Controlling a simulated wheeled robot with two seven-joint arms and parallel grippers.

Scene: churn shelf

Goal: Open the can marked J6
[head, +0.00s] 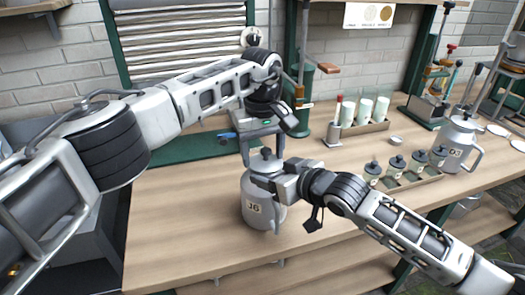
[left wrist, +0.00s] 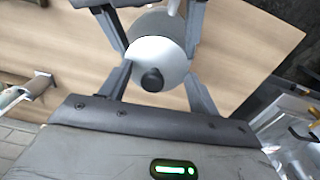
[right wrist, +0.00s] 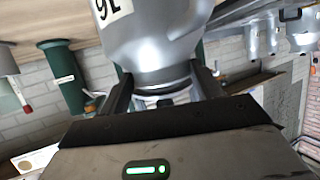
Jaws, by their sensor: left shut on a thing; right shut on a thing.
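The can marked J6 (head: 261,212) is a grey metal can standing upright near the table's front edge, its label facing me. Its round lid (left wrist: 158,54) with a dark knob (left wrist: 152,80) shows from above in the left wrist view. My left gripper (head: 264,150) points down over the can, its fingers shut on either side of the lid. My right gripper (head: 272,172) comes in from the right and is shut on the can's neck; in the right wrist view its fingers (right wrist: 165,88) flank the narrowed neck. The exact finger contacts are partly hidden.
A tray with several small dark-lidded jars (head: 397,165) stands to the right, beside another lidded can (head: 455,145). Behind are a rack of white-green cylinders (head: 364,112) and a green press stand (head: 312,90). The table's left front (head: 165,225) is clear.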

